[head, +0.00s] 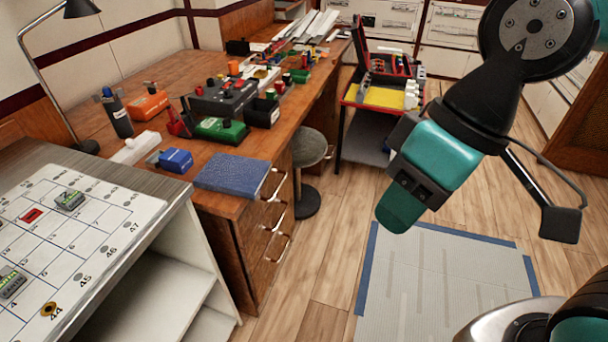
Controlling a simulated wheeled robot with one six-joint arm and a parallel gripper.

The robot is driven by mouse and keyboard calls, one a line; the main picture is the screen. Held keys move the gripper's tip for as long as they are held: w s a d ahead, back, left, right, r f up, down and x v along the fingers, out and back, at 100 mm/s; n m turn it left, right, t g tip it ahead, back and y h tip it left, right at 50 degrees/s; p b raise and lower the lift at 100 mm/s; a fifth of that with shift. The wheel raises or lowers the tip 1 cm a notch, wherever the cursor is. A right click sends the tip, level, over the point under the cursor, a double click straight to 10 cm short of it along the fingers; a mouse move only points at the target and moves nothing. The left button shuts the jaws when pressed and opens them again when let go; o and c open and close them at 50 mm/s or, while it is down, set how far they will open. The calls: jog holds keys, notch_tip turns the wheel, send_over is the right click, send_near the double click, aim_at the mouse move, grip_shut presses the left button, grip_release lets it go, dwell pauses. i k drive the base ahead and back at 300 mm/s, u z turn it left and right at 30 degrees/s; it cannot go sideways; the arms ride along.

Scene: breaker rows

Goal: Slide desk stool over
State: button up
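The desk stool (309,147) has a round grey seat on a dark stem and a round dark base. It stands on the wood floor at the right side of the wooden desk (222,160), partly hidden by the desk and its drawers. My gripper (402,212) hangs in the air, to the right of the stool and nearer to me in the picture. It is teal and black and does not appear to touch the stool. I see it from behind and the side, so the gap between its fingers is hidden.
A grid board (65,240) lies on the near-left cabinet. A cart (375,98) with a red case stands behind the stool. A grey mat edged in blue (440,285) lies on the floor. Bare floor (335,215) lies between desk and mat.

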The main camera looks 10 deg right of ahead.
aim_at(309, 146)
jog(key=u, duration=0.05)
jog(key=k, duration=0.65)
jog(key=z, duration=0.25)
jog(key=i, duration=0.25)
jog(key=z, duration=0.85)
jog(key=i, duration=1.45)
jog(key=u, duration=0.4)
jog(key=i, duration=0.55)
jog(key=u, duration=0.4)
